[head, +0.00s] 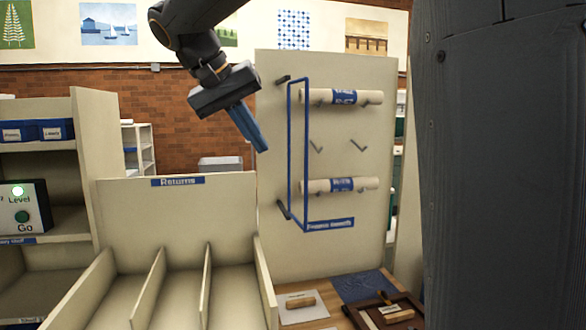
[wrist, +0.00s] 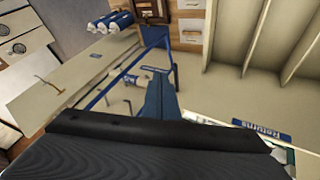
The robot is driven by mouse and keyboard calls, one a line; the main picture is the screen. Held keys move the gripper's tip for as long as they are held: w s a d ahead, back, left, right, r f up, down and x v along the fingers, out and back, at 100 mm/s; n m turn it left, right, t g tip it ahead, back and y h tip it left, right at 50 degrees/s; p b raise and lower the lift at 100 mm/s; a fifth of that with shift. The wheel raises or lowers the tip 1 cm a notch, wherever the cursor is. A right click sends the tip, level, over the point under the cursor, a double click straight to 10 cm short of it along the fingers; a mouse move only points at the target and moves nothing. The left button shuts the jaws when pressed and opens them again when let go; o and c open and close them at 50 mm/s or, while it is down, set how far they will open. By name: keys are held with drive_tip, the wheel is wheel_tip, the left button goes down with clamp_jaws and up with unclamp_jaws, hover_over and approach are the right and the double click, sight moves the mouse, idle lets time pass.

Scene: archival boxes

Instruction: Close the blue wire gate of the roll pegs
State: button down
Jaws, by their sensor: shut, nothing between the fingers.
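The blue wire gate (head: 289,150) is a tall thin rectangular frame at the left side of the pale peg board (head: 340,240). It stands swung out from the board, clear of the rolls. Dark brackets hold its left side. Two pale rolls with blue bands, the upper roll (head: 315,97) and the lower roll (head: 315,187), rest on pegs. My gripper (head: 262,146) is shut and empty, pointing down and right, just left of the gate in the head view. In the wrist view, my blue fingers (wrist: 160,98) show beside the blue gate wire (wrist: 118,78); contact cannot be told.
The Returns bin (head: 180,225) with open compartments stands below and left of my gripper. A shelf with blue boxes (head: 38,131) is at the far left. A table with a blue mat (head: 362,287) and a brown tray (head: 362,318) lies below the board.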

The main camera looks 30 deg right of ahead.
drive_tip(key=d+f+p, duration=0.4)
drive_tip(key=d+f, duration=0.3)
drive_tip(key=d, duration=0.1)
drive_tip(key=shift+d, duration=0.35)
